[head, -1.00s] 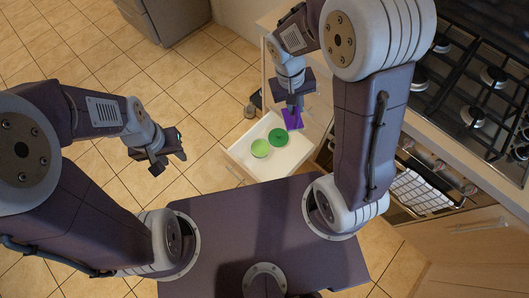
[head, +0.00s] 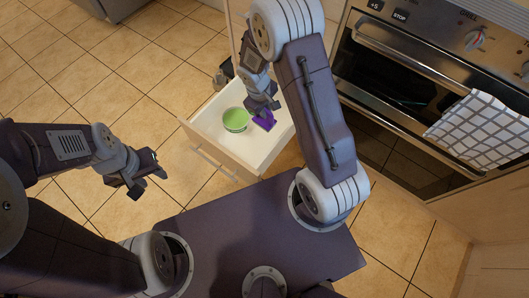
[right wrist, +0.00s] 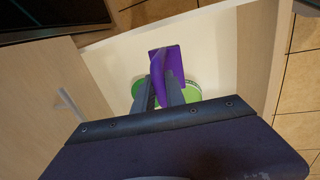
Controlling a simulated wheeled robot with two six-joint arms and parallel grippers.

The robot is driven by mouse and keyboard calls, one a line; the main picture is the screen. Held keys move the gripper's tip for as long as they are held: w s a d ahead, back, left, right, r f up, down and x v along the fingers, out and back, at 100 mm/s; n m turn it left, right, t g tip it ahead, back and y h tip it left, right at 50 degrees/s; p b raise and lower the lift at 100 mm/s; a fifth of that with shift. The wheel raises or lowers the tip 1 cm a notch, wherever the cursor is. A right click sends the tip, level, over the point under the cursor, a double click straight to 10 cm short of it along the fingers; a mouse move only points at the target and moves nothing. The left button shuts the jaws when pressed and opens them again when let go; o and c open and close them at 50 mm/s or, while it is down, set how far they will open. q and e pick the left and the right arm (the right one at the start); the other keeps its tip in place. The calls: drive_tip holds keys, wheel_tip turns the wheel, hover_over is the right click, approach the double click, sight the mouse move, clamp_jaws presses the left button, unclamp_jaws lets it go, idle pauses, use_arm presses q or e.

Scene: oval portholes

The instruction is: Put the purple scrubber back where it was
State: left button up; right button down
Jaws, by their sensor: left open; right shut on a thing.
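The purple scrubber (head: 265,124) is held in my right gripper (head: 262,109), over or inside the open drawer (head: 212,147). In the right wrist view the fingers close around the raised part of the scrubber (right wrist: 173,66), and its flat part is below. I cannot tell whether it touches the drawer floor. A light green round thing (head: 235,117) stands in the drawer just left of the scrubber. In the right wrist view green round shapes (right wrist: 192,92) show behind the fingers, partly hidden. My left gripper (head: 145,182) is open and empty, over the floor at left.
The oven (head: 420,80) with a checked towel (head: 481,123) on its handle stands to the right of the drawer. The drawer's walls surround the scrubber. Bare drawer floor shows in front of the green thing. Tiled floor (head: 120,90) is open at left.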

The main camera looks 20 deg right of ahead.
use_arm(q)
wheel_tip(320, 180, down, 4)
drive_tip(key=shift+r+b, duration=0.15)
drive_tip(key=shift+b, duration=0.7)
use_arm(e)
drive_tip(key=shift+n, duration=0.3)
drive_tip(key=x, duration=0.3)
drive_tip(key=a+x, duration=0.1)
drive_tip(key=x, duration=0.1)
drive_tip(key=shift+s, duration=0.1)
drive_tip(key=b+x, duration=0.2)
drive_tip(key=x, duration=0.1)
drive_tip(key=a+b+x, duration=0.1)
drive_tip(key=b+x, duration=0.2)
drive_tip(key=s+a+b+x, duration=0.1)
drive_tip(key=b+x, duration=0.1)
drive_tip(key=x, duration=0.2)
drive_tip(key=shift+d+f+b, duration=0.1)
drive_tip(key=shift+f+b, duration=0.2)
drive_tip(key=shift+r, duration=0.2)
drive_tip(key=shift+f, duration=0.1)
drive_tip(key=c, duration=1.4)
unclamp_jaws()
use_arm(q)
wheel_tip(320, 180, down, 8)
drive_tip(key=shift+r, duration=0.2)
